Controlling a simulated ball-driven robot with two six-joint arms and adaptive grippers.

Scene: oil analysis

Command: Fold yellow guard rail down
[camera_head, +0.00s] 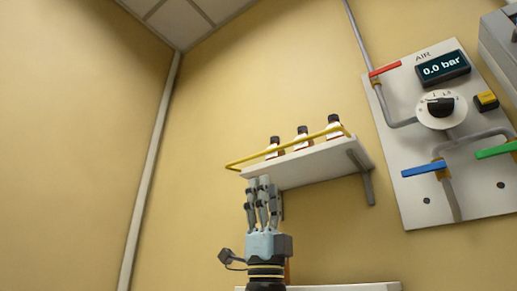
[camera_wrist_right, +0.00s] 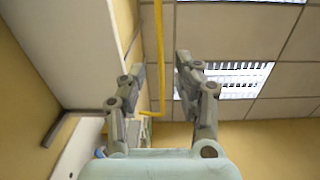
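The yellow guard rail (camera_head: 252,159) runs along the front of a white wall shelf (camera_head: 310,165), raised above its surface and in front of three dark-capped bottles. My right gripper (camera_head: 260,181) points upward just below the left end of the shelf. In the right wrist view its two fingers (camera_wrist_right: 160,70) are spread apart and empty. The rail (camera_wrist_right: 159,35) shows as a yellow bar in the gap between the fingertips, beyond them, with no clear contact. The shelf's underside (camera_wrist_right: 65,45) is to the left of the fingers. My left gripper is not in view.
Bottles (camera_head: 302,134) stand on the shelf behind the rail. A bracket (camera_head: 361,178) supports its right end. An air panel (camera_head: 452,190) with valves, a knob and a display reading 0.0 bar is to the right. The wall left of the shelf is clear.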

